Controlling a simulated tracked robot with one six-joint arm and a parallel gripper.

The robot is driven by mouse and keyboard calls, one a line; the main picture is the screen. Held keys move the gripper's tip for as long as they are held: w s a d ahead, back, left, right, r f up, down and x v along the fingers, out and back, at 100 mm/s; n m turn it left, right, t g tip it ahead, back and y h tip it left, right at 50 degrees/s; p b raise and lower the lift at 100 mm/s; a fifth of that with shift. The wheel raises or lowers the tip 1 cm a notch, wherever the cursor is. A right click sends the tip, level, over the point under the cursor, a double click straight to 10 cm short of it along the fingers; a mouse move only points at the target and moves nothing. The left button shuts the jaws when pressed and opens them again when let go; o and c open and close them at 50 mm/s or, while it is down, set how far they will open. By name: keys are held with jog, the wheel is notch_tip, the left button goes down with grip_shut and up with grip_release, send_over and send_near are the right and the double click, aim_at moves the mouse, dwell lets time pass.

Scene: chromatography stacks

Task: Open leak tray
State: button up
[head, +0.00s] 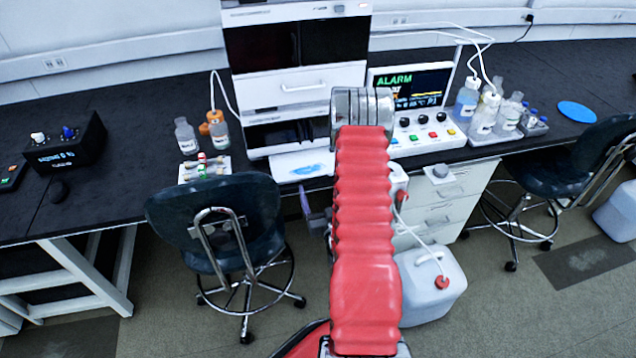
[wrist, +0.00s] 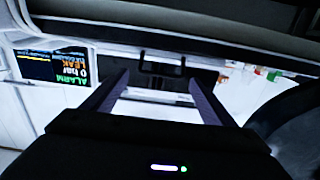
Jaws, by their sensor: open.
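The white instrument stack (head: 295,85) stands on the black bench behind my red arm. At its foot, a flat white tray-like surface (head: 300,166) with a blue patch sticks out toward the bench's front edge. I cannot tell whether this is the leak tray. My gripper is open and empty in the wrist view (wrist: 160,84), its two dark fingers spread. A dark handle-like bracket (wrist: 162,62) and a pale horizontal bar (wrist: 158,97) show between and beyond the fingers. Contact cannot be seen. In the head view my arm hides most of the gripper.
A display (head: 410,86) reading ALARM stands right of the stack; in the wrist view it (wrist: 55,65) also reads LEAK. Bottles (head: 466,100) stand at right, more bottles (head: 186,135) at left. A chair (head: 225,215) stands front left, a white canister (head: 430,285) on the floor.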

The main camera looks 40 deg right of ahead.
jog(key=v, duration=0.8)
jog(key=shift+s, duration=0.2)
jog(key=shift+f, duration=0.1)
